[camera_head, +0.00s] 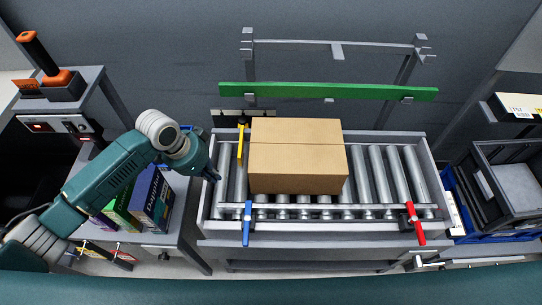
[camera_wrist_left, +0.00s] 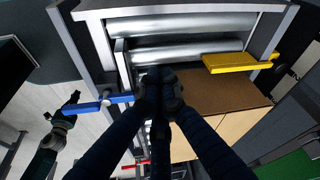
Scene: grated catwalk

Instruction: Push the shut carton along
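The shut brown carton (camera_head: 297,140) sits on the roller conveyor (camera_head: 385,175), its top flaps closed with a seam across them. In the left wrist view the carton (camera_wrist_left: 232,92) is at the right, partly hidden by my fingers. My left gripper (camera_head: 213,175) is over the conveyor's left end, left of the carton, with a gap between them in the head view. In the left wrist view its dark fingers (camera_wrist_left: 161,88) are drawn together at the tips, with nothing seen between them.
A yellow lever (camera_head: 241,145) stands by the carton's left side. A blue lever (camera_head: 247,222) and a red lever (camera_head: 412,222) sit on the front rail. A green bar (camera_head: 328,92) runs behind. Rollers right of the carton are clear. A dark crate (camera_head: 510,175) stands far right.

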